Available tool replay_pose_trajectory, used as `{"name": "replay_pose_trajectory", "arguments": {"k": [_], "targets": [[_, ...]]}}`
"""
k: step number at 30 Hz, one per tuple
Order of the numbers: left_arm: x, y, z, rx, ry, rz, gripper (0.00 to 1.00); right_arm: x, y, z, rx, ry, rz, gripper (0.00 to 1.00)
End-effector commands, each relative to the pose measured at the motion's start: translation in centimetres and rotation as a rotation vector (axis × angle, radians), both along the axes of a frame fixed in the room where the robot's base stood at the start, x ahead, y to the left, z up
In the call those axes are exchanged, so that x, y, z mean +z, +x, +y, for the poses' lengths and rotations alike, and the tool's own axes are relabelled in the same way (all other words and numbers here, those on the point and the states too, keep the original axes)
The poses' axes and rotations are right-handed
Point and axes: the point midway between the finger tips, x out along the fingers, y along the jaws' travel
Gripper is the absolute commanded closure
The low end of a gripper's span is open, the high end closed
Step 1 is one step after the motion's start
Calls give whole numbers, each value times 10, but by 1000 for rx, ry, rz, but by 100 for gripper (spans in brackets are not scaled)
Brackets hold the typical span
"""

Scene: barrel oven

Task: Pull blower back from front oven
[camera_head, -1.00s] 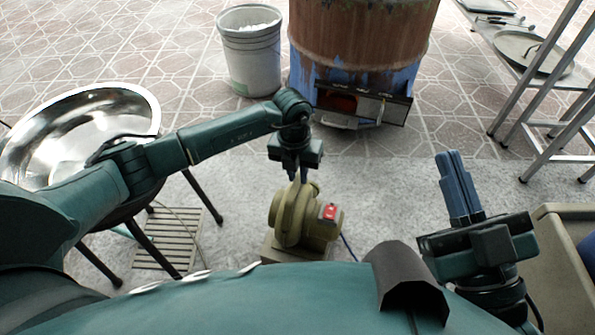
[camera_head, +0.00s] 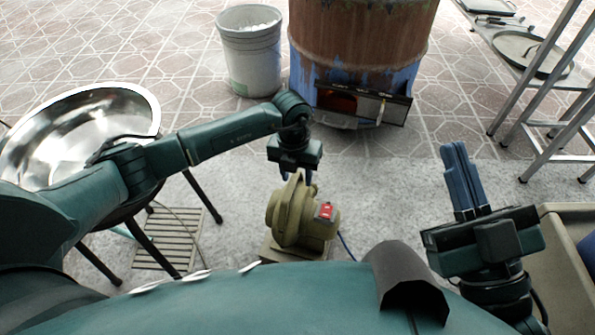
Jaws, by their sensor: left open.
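The blower (camera_head: 289,221) is an olive-yellow rounded housing with a red switch, upright on a small base on the grey floor, in front of my body. The front oven (camera_head: 358,50) is a rusty brown and blue barrel beyond it. A gap of bare floor lies between the two. My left gripper (camera_head: 296,176) hangs fingers-down over the blower's top flange, open, with the fingers apart and nothing seen held. Whether a finger touches the flange is unclear. My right gripper (camera_head: 463,178) is shut and empty at the right, away from the blower.
A shiny metal bowl (camera_head: 60,150) on dark legs stands left, with a slatted piece (camera_head: 170,240) below. A grey bucket (camera_head: 250,65) stands left of the oven. A metal rack (camera_head: 530,75) and beige bin (camera_head: 560,275) are at right.

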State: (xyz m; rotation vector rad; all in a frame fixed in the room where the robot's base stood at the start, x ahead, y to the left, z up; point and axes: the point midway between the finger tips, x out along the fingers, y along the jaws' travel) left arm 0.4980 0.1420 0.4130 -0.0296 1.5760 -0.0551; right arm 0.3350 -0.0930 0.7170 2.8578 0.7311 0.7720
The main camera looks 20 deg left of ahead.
Motion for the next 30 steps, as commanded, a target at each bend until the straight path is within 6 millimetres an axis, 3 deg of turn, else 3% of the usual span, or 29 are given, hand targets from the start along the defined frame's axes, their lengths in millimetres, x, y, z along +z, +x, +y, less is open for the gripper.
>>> {"name": "replay_pose_trajectory", "arguments": {"k": [2,9,15,21,30], "targets": [[19,2,0,-1,-2,-5,58,0,-1,1,-1,4,45,100],[80,3,3,0,-6,-11,58,-27,-10,4,-8,20,268,100],[118,3,5,-1,-6,-12,58,-32,-11,2,-30,-8,296,100],[136,3,6,-1,-8,-12,58,-34,-11,0,-42,-28,295,100],[138,3,6,-1,-8,-12,58,-35,-11,0,-45,-32,294,100]]}}
